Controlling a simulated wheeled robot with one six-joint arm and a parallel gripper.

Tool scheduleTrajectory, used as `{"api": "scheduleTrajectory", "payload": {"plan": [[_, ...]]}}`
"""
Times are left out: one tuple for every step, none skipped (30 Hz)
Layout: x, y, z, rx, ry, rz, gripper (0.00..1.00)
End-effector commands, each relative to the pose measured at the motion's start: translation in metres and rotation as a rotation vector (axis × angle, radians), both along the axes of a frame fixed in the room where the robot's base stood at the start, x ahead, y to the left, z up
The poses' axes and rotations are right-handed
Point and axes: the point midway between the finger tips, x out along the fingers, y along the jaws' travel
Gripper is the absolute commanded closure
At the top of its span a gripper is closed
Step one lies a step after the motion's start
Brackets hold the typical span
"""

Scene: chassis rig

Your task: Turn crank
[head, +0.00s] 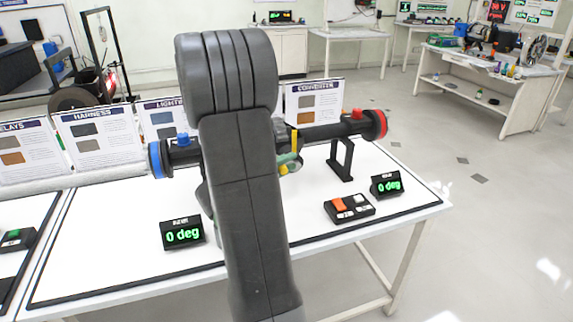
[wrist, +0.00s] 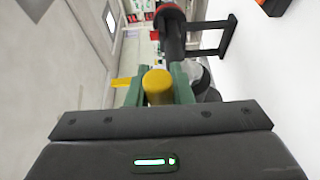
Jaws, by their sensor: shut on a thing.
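A dark horizontal shaft (head: 328,131) runs above the white table, with a red-rimmed end (head: 380,125) at the right and a blue-rimmed end (head: 155,159) at the left. My own arm hides its middle. A yellow crank handle (wrist: 157,85) stands between the green fingers of my gripper (wrist: 157,90), which is shut on it. In the head view, yellow crank parts (head: 294,140) show just right of my arm, beside the shaft. How the crank joins the shaft is hidden. Two displays, left (head: 184,233) and right (head: 387,185), read 0 deg.
A black stand (head: 341,160) is under the shaft's right part. A button box (head: 348,207) with an orange button lies before it. Info cards (head: 100,137) line the table's back. The white tabletop (head: 120,240) is mostly clear; open floor lies to the right.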

Motion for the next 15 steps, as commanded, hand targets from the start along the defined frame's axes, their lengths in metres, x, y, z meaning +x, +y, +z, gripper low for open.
{"api": "scheduleTrajectory", "payload": {"plan": [[0.000,0.000,0.001,0.015,0.002,0.001,1.00],[0.000,0.000,0.001,0.027,0.004,0.000,1.00],[0.000,0.000,0.002,0.043,0.008,0.001,1.00],[0.000,0.000,0.003,0.057,0.013,0.001,1.00],[0.000,-0.001,0.003,0.074,0.018,0.001,1.00],[0.000,-0.001,0.005,0.097,0.024,0.002,1.00],[0.000,-0.002,0.005,0.118,0.031,0.001,1.00],[0.001,-0.002,0.006,0.138,0.037,0.002,1.00],[0.001,-0.003,0.007,0.169,0.046,0.001,1.00],[0.001,-0.004,0.008,0.192,0.054,0.002,1.00],[0.002,-0.005,0.009,0.218,0.061,0.002,1.00],[0.002,-0.006,0.010,0.252,0.073,0.001,1.00],[0.002,-0.007,0.011,0.279,0.080,0.001,1.00],[0.003,-0.009,0.011,0.304,0.090,0.002,1.00],[0.003,-0.010,0.013,0.340,0.101,0.002,1.00]]}}
